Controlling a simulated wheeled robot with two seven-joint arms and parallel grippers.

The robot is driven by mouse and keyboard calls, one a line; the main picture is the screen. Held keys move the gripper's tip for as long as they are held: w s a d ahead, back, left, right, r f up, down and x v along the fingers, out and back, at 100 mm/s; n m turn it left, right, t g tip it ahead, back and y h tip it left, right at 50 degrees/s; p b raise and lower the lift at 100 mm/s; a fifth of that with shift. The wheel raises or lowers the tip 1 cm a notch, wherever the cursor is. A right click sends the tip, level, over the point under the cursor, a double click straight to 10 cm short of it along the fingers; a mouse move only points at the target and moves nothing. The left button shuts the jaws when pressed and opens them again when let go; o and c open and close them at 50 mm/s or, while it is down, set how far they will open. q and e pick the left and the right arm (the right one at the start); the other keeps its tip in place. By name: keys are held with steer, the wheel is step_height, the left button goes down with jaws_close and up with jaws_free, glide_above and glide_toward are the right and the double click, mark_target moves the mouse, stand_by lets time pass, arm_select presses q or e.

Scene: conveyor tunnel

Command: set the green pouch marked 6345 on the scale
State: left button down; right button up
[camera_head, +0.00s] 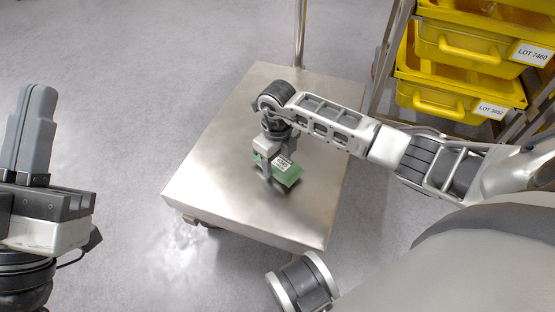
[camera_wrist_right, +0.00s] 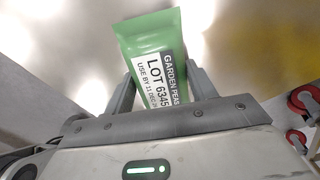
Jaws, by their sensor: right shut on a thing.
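The green pouch (camera_head: 289,177) is between the fingers of my right gripper (camera_head: 275,172), over the steel top of a wheeled platform (camera_head: 215,170). I cannot tell whether the pouch touches the steel. In the right wrist view the pouch (camera_wrist_right: 148,34) shows a white label reading "GARDEN PEAS, LOT 6345", tilted, with a finger on each side. No scale display shows, so I cannot tell for sure that this platform is the scale. My left gripper (camera_head: 36,125) is at the far left, away from the platform and holding nothing visible; its finger gap is unclear.
A metal post (camera_head: 299,35) rises at the platform's far edge. A rack with yellow bins (camera_head: 455,60), labelled by lot, stands at the upper right, close behind my right arm. The steel top is otherwise bare. Grey floor (camera_head: 110,60) is open at the left.

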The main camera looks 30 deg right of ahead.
mark_target(277, 159)
arm_select(q)
steer(key=shift+r+m, duration=0.15)
steer(key=shift+m, duration=0.15)
arm_select(e)
steer(key=o, duration=1.4)
steer(key=shift+f, duration=0.15)
steer(key=shift+r, duration=0.25)
step_height(277, 159, up, 6)
steer(key=p, duration=0.3)
steer(key=shift+r+p, duration=0.25)
steer(key=shift+p, duration=0.05)
arm_select(q)
step_height(277, 159, down, 10)
steer(key=s+n+g+y+p, duration=0.1)
steer(key=n+g+y+p, duration=0.1)
steer(key=n+g+y, duration=0.3)
steer(key=d+n, duration=0.1)
steer(key=n, duration=0.3)
steer(key=shift+s+n+y, duration=0.15)
steer(key=shift+n+y, duration=0.15)
steer(key=shift+n, duration=0.1)
arm_select(e)
step_height(277, 159, up, 5)
steer(key=shift+r, duration=0.2)
